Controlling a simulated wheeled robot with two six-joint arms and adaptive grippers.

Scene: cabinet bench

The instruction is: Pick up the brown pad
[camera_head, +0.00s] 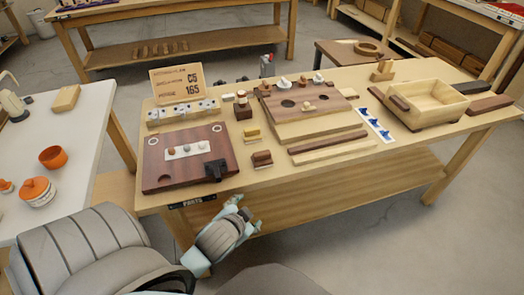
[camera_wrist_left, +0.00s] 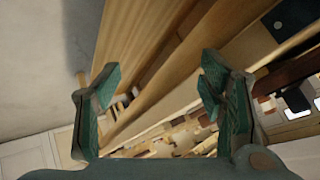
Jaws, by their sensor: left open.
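A small brown pad (camera_head: 261,159) with a block-like shape sits on the wooden bench, close to its front edge, in the head view. A similar yellow pad (camera_head: 251,134) stands just behind it. My left gripper (camera_head: 250,213) is in front of the bench's front edge, nearer to me than the brown pad and apart from it. In the left wrist view its two green-lined fingers (camera_wrist_left: 160,88) are spread with nothing between them. I cannot make out the brown pad for certain in that view. My right gripper is not in view.
A dark red-brown board (camera_head: 165,175) with a black block lies left of the pads. Stacked wooden boards (camera_head: 325,145) lie to the right. A wooden box (camera_head: 432,100) stands farther right. The bench's front edge (camera_head: 300,176) is between my gripper and the pads.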

